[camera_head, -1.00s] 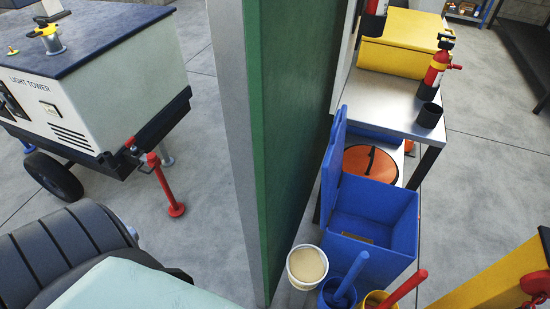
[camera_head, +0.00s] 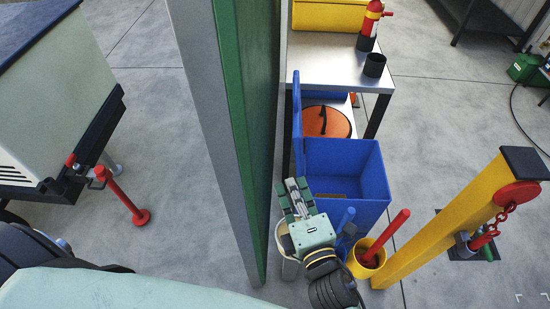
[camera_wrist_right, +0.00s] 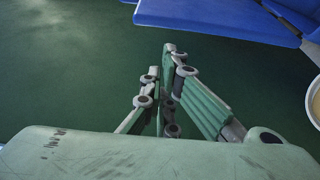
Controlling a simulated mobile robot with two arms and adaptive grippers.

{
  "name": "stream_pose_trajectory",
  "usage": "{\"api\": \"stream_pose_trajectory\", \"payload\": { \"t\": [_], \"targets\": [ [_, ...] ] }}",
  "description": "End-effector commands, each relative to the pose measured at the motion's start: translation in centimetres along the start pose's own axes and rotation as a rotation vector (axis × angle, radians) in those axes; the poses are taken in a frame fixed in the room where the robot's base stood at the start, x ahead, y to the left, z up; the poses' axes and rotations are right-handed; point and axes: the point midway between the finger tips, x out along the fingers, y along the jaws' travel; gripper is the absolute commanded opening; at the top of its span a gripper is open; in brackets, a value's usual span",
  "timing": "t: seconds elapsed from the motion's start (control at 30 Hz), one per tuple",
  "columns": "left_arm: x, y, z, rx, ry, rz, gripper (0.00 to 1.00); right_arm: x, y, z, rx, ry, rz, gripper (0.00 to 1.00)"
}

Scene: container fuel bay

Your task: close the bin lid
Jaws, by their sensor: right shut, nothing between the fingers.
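The blue bin (camera_head: 372,187) stands on the floor to the right of the green wall panel. Its inside shows from above, with a brown patch low in it. The blue lid (camera_head: 298,125) is open, standing upright along the bin's left side, near the panel. My right gripper (camera_head: 297,183) is shut and empty, just in front of the lid's near end, between the panel and the bin. In the right wrist view the gripper (camera_wrist_right: 172,50) points towards the blue lid (camera_wrist_right: 220,18) with a gap showing. My left gripper is out of view.
The green panel (camera_head: 255,130) is close on the left. A yellow bucket (camera_head: 366,258) with a red stick and a blue bucket stand before the bin. A yellow post (camera_head: 440,225) stands right. A metal table (camera_head: 330,62) and orange lidded drum (camera_head: 327,122) are behind.

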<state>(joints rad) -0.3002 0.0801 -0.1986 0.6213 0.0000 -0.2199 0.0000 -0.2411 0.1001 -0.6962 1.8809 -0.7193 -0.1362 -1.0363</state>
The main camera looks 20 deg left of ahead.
Motion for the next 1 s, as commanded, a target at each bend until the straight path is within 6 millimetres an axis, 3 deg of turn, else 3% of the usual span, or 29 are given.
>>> {"api": "stream_pose_trajectory", "payload": {
  "t": [0.17,0.6,1.0],
  "targets": [
    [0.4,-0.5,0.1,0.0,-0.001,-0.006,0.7,1.7,0.5,-0.1,-0.015,0.002,0.013,0.0],
    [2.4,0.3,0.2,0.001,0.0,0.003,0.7,8.9,0.4,-0.1,-0.012,0.001,0.01,0.0],
    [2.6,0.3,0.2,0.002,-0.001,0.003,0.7,9.9,0.5,-0.1,-0.01,0.002,0.008,0.0]
  ]
}}
